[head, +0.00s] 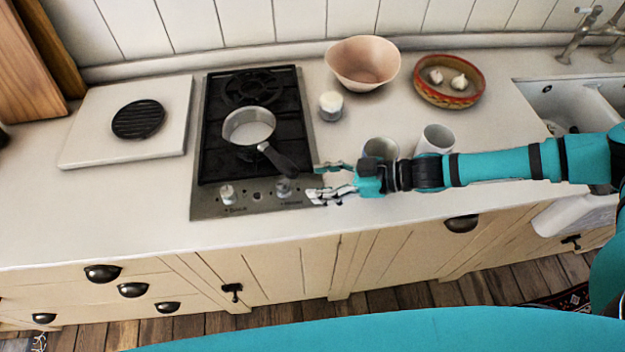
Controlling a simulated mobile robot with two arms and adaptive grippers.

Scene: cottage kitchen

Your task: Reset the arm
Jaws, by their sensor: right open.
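My right arm (510,164) is teal and black and reaches in from the right across the counter. Its gripper (318,181) is open and empty, with its fingers pointing left by the right edge of the stove. A saucepan (248,128) sits on the stove (213,165), and its dark handle (280,160) points toward my gripper. The handle end is close to the upper finger; I cannot tell whether they touch. My left gripper is not in view.
Two mugs (436,138) (381,148) stand right behind my gripper and forearm. A small white jar (331,105), a pink bowl (363,63) and a patterned dish (448,98) with garlic are farther back. A white board (85,128) lies left; a sink (570,103) is right.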

